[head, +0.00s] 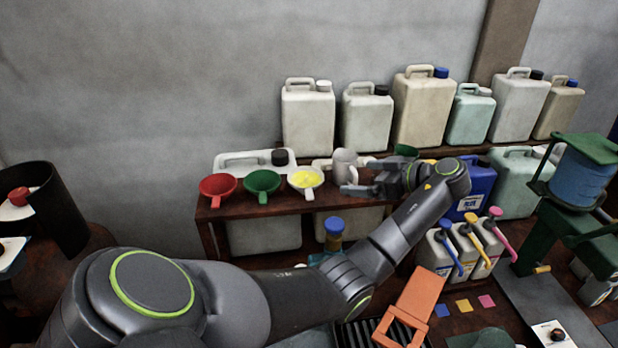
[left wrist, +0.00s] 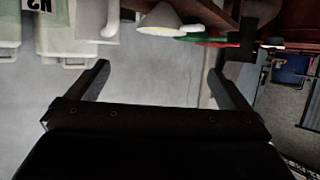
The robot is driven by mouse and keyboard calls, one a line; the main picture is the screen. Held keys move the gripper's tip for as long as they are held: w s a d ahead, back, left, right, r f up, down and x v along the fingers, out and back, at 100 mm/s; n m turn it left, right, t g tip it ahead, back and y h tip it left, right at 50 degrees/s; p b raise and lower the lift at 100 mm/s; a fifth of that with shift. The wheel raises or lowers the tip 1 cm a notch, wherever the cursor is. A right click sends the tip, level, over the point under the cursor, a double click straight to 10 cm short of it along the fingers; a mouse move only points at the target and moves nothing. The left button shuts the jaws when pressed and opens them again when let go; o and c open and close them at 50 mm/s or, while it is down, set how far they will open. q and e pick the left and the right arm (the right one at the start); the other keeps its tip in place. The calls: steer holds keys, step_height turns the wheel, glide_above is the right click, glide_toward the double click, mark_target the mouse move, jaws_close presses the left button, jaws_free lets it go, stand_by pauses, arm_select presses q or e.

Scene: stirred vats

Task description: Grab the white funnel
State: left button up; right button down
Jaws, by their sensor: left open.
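The white funnel (head: 306,183), with yellow inside its bowl, sits at the front edge of a brown wooden shelf (head: 270,208), right of a green funnel (head: 262,183) and a red funnel (head: 217,187). My left gripper (head: 356,176) is open and empty, just right of the white funnel, with its fingers pointing left. In the left wrist view the white funnel (left wrist: 160,22) shows at the top, beyond the open fingers (left wrist: 158,70) and apart from them. The green funnel (left wrist: 193,37) is beside it. My right gripper is not in view.
A grey-white jug (head: 344,160) stands close behind my left gripper. Several jerrycans (head: 308,118) line the upper shelf. Below are a blue-capped bottle (head: 334,232), small pump bottles (head: 470,245) and an orange object (head: 415,295). A black bin (head: 62,215) is at left.

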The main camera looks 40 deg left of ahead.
arm_select(q)
steer(key=b, duration=0.1)
glide_toward(296, 177)
steer(key=shift+b+x, duration=0.45)
steer(key=shift+x, duration=2.1)
steer(key=shift+d+r, duration=0.1)
steer(key=c, duration=0.7)
